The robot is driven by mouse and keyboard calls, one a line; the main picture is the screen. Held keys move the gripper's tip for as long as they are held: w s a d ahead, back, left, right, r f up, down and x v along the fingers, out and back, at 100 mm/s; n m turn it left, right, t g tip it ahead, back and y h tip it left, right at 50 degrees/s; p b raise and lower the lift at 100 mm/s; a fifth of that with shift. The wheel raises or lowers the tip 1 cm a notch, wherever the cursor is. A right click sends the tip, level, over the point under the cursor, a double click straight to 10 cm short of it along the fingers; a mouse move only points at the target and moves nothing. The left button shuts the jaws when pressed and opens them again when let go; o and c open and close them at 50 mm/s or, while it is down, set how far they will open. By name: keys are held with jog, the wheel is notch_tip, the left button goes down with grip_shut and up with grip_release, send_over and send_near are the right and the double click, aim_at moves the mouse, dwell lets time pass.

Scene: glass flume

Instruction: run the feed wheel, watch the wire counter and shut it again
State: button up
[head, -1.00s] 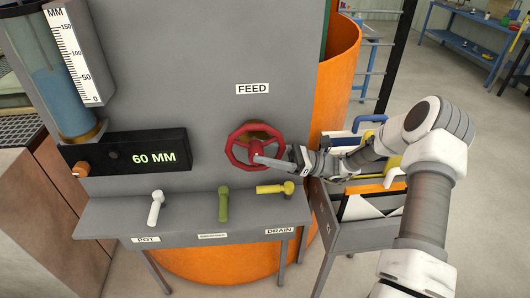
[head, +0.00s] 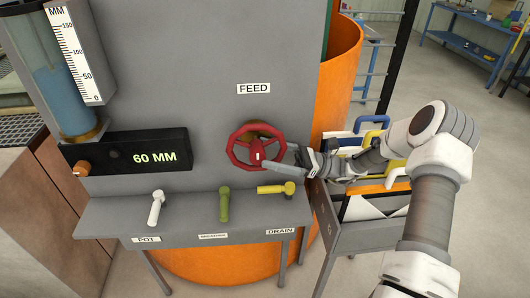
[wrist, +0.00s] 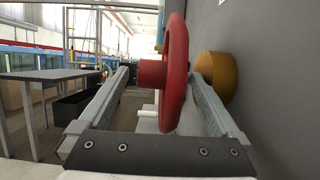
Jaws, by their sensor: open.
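The red feed wheel (head: 235,152) sits on the grey panel under the FEED label (head: 254,88). My gripper (head: 268,165) is at its lower right side, coming from the right. In the wrist view the wheel (wrist: 176,60) shows edge-on between the two fingers of my open gripper (wrist: 160,75); I cannot tell whether either finger touches it. The counter (head: 155,156) reads 60 MM in green on a black box. A clear tube (head: 57,85) with blue liquid stands above it, beside a white millimetre scale (head: 78,50).
Below the wheel, a ledge (head: 185,215) carries a white lever (head: 156,207) over POT, a green lever (head: 224,204) and a yellow lever (head: 278,189) over DRAIN. A rack with coloured handles (head: 372,122) stands to the right. Open floor lies beyond my arm.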

jog(key=v, duration=0.5)
jog(key=shift+d+f+b, duration=0.1)
jog(key=shift+d+b, duration=0.2)
jog(key=shift+b, duration=0.1)
